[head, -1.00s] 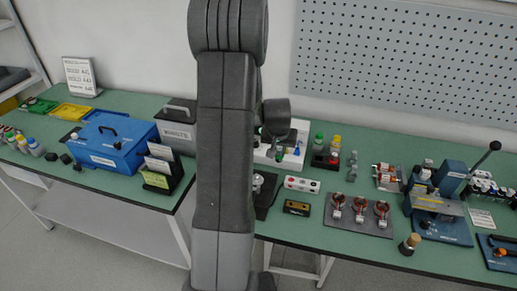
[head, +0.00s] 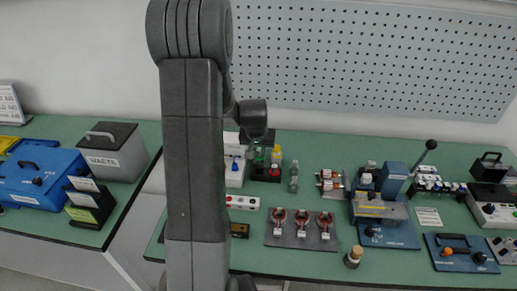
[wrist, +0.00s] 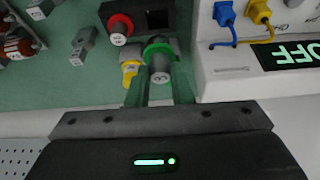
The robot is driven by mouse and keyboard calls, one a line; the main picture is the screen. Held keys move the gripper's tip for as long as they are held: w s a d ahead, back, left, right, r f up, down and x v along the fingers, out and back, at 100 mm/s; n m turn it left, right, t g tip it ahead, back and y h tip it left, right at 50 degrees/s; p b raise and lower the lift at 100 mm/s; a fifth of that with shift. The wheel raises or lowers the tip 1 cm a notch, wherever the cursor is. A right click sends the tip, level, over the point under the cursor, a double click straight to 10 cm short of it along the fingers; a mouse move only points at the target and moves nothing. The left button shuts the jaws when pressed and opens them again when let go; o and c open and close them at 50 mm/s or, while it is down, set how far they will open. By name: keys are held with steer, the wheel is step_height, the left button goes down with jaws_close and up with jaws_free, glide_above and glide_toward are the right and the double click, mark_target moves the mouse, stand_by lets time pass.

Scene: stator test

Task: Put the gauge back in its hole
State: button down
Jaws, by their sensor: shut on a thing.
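A gauge with a green collar and a grey lower end (wrist: 159,58) is between my gripper's fingers (wrist: 160,85) in the wrist view. My gripper is shut on it. In the head view my arm and wrist partly cover this spot, and only a bit of green shows. A black block (wrist: 153,20) is close by the held gauge, with a dark recess in its face. A red gauge (wrist: 121,26) is at the block's left part. A yellow gauge (wrist: 130,72) is right beside the held gauge. I cannot tell whether the held gauge is touching the bench.
A white unit (wrist: 222,65) with blue and yellow plugs stands close to the right in the wrist view. Grey metal pieces (head: 294,176), a plate with several copper-wound parts (head: 275,240) and a blue press (head: 390,232) are to the right. A pegboard rises behind.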

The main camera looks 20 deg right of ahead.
mark_target(259, 156)
steer(key=shift+d, duration=0.25)
steer(key=shift+a+f, duration=0.3)
steer(key=shift+f, duration=0.1)
steer(key=shift+f+b, duration=0.3)
steer(key=shift+b, duration=0.15)
step_height(259, 156, down, 3)
steer(key=shift+r+b, duration=0.1)
steer(key=shift+b, duration=0.65)
steer(key=shift+r, duration=0.25)
steer(key=shift+f, duration=0.1)
steer(key=shift+f+b, duration=0.9)
steer(key=shift+b, duration=0.4)
steer(key=shift+f+b, duration=0.2)
steer(key=shift+b, duration=0.1)
steer(key=shift+f, duration=0.1)
